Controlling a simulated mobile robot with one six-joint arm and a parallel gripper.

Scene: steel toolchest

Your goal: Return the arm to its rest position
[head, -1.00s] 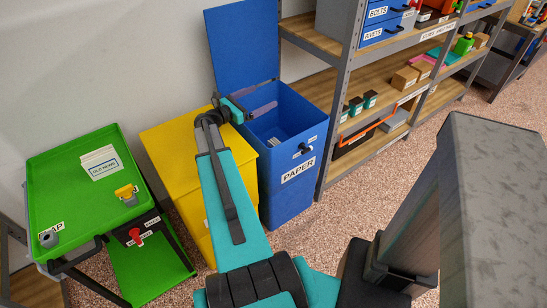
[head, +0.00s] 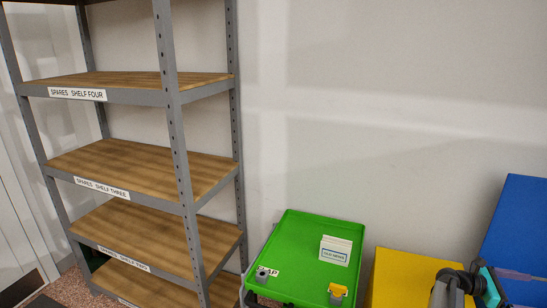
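My arm shows at the bottom right corner of the head view, in front of the yellow bin (head: 400,280) and the blue bin's raised lid (head: 517,235). A grey wrist joint and a teal part lead to my gripper (head: 524,290), which is partly cut off by the frame edge. Its two greyish fingers look spread apart, with nothing seen between them. The rest of the arm is out of view, and so is most of the blue bin below its lid.
A green cart (head: 288,253) holds a stack of labelled cards (head: 336,249), a yellow item (head: 338,292) and a grey knob-like item (head: 262,274). A grey shelving unit with bare wooden boards (head: 140,163) stands at left. Pale wall lies behind.

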